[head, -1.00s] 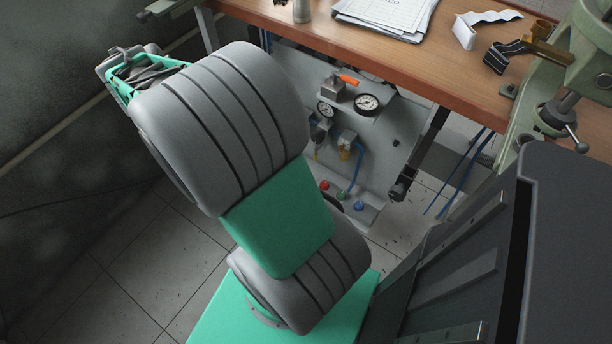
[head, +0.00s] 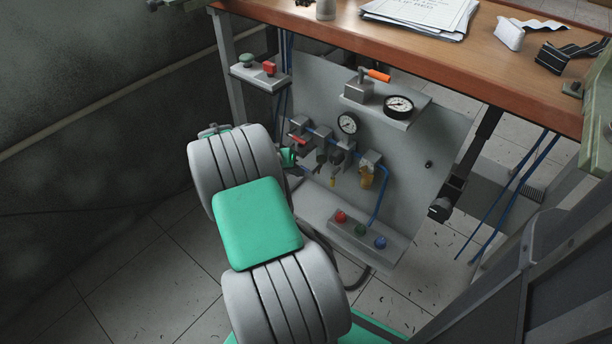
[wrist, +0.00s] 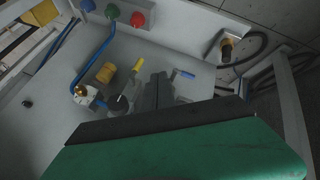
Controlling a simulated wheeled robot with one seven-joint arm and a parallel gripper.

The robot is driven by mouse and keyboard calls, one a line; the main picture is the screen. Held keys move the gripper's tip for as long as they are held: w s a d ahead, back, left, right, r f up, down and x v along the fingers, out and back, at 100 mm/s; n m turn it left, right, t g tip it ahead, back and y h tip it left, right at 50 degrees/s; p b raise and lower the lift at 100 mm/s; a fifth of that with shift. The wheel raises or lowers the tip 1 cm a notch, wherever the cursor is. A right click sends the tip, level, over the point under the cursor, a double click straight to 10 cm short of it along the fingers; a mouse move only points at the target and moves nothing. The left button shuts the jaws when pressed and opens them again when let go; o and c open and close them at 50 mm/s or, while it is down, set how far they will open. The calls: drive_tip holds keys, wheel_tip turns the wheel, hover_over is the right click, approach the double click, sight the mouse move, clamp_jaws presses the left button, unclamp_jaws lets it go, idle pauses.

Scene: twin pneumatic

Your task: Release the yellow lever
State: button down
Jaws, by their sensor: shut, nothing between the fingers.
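The yellow lever (wrist: 138,64) shows as a small yellow handle on the pneumatic panel in the wrist view, just left of my gripper. In the head view the yellow lever (head: 332,182) hangs down below the row of valves. My gripper (wrist: 158,80) is shut and empty, its dark fingers between the yellow lever and a blue lever (wrist: 185,74). I cannot tell whether they touch the yellow lever. In the head view my gripper is mostly hidden behind my arm.
A yellow-bowled filter (wrist: 105,72) stands beside the yellow lever. Red, green and blue buttons (head: 360,230) sit on a low box. Gauges and an orange-handled valve (head: 378,75) are higher up. A button box (head: 258,77) is at upper left, under the wooden tabletop (head: 450,60).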

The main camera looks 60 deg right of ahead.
drive_tip(key=s+d+f+b, duration=0.4)
drive_tip(key=s+d+f, duration=0.2)
drive_tip(key=shift+f, duration=0.3)
